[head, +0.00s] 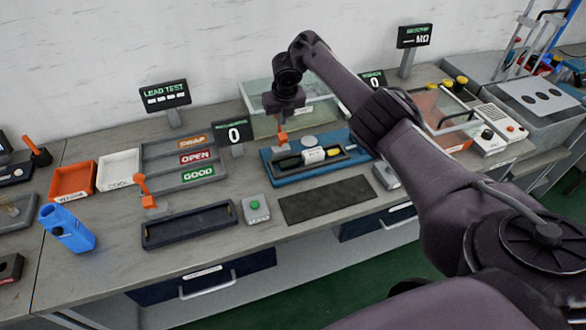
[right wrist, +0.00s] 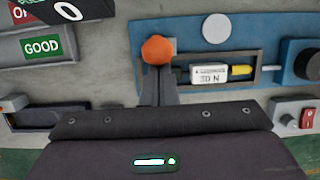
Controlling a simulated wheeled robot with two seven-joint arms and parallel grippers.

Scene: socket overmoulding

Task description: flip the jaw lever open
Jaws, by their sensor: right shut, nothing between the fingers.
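The blue fixture (head: 268,168) on the bench has an orange-knobbed lever (head: 282,137) at its left end. Its orange knob also shows in the right wrist view (right wrist: 158,50). A white block marked "30 N" (right wrist: 209,74) and a yellow piece (right wrist: 241,71) sit in the fixture's slot. My right gripper (head: 281,122) points down just above the lever. In the right wrist view its shut fingers (right wrist: 158,78) end right at the knob and hold nothing; whether they touch it I cannot tell. The lever's lower part is hidden. My left gripper is out of view.
A green-button box (head: 256,208) and a black mat (head: 326,199) lie in front of the fixture.

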